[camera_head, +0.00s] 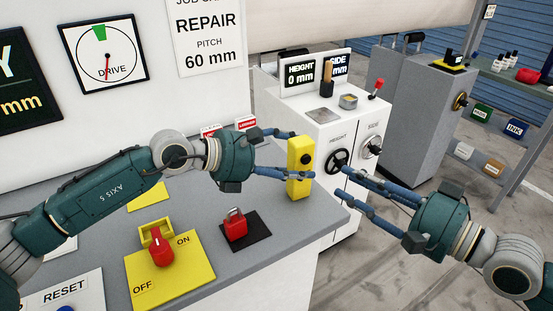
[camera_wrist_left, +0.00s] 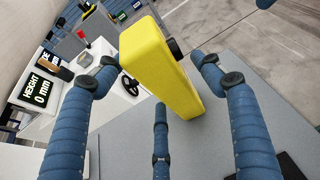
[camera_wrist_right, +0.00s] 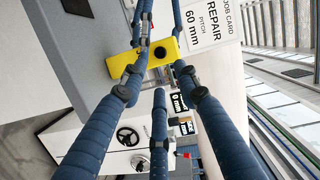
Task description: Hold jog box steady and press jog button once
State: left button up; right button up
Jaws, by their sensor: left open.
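The jog box (camera_head: 296,184) is a narrow yellow block standing upright near the bench's right end; I cannot tell whether it touches the bench. Its round black button (camera_head: 306,160) faces right and also shows in the left wrist view (camera_wrist_left: 172,47). My left gripper (camera_head: 301,154) is open, with fingers on either side of the jog box. In the left wrist view the box (camera_wrist_left: 160,75) lies between the spread fingers, with gaps visible. My right gripper (camera_head: 345,185) is to the right of the box, fingers pointing at the button side. Its fingertips are apart with nothing gripped.
The grey bench (camera_head: 285,225) carries a yellow ON/OFF panel (camera_head: 195,275) with a red switch, a red padlock (camera_head: 235,224) on a black pad, and a RESET panel (camera_head: 65,290). A white cabinet (camera_head: 325,130) with handwheels stands behind the right gripper.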

pick_arm(q)
jog(key=shift+x, duration=0.75)
jog(key=c, duration=1.4)
jog(key=shift+c, duration=0.3)
pick_arm(e)
grip_shut()
